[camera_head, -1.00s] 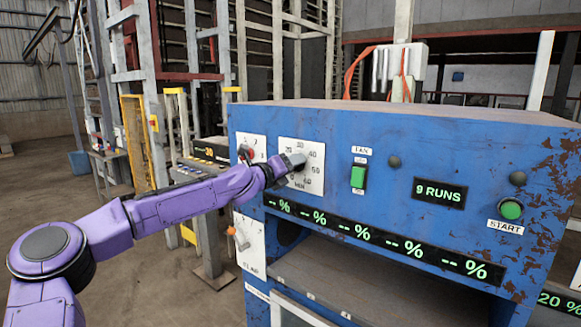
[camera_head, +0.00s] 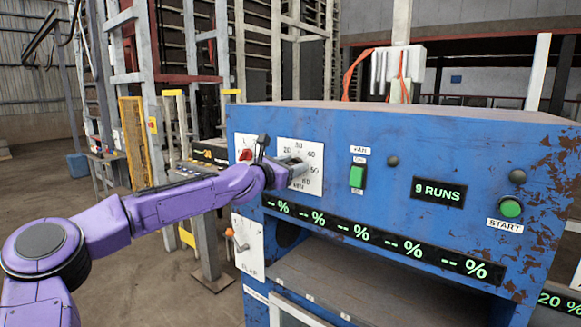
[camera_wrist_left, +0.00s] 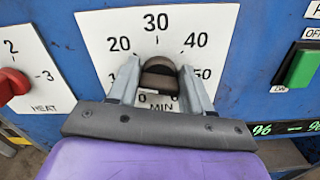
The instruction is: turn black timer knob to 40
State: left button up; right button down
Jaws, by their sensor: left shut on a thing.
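The black timer knob (camera_wrist_left: 160,75) sits in the middle of a white dial plate (camera_wrist_left: 110,30) marked 20, 30, 40 and 50, with MIN below, in the left wrist view. My left gripper (camera_wrist_left: 160,85) has one grey finger on each side of the knob and is shut on it. Which number the knob points to cannot be made out. In the head view the left gripper (camera_head: 292,168) reaches the dial plate (camera_head: 312,152) on the blue machine and hides the knob. My right gripper does not show.
A red heat knob (camera_wrist_left: 12,84) is left of the dial. A green fan switch (camera_head: 357,176) is to the right, with a green start button (camera_head: 510,208) farther right. An orange-handled lever (camera_head: 232,234) is below left. The machine front (camera_head: 400,180) is otherwise mostly flat.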

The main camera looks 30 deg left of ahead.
pick_arm(q)
jog(key=m, duration=0.4)
jog(key=m+b, duration=0.1)
jog(key=m, duration=0.1)
jog(key=shift+d+f, duration=0.15)
jog(key=shift+f, duration=0.1)
jog(key=m+b, duration=0.1)
jog(key=m, duration=0.3)
jog(key=m+b, duration=0.1)
jog(key=m, duration=0.1)
jog(key=shift+f+m, duration=0.15)
jog(key=shift+m, duration=0.25)
jog(key=m+b, duration=0.2)
jog(key=m, duration=0.4)
jog(key=shift+f+b, duration=0.2)
jog(key=shift+b, duration=0.2)
jog(key=m+b, duration=0.1)
jog(key=m, duration=0.2)
jog(key=shift+m+b, duration=0.8)
jog(key=shift+m, duration=0.8)
jog(key=o, duration=1)
jog(key=shift+c, duration=0.2)
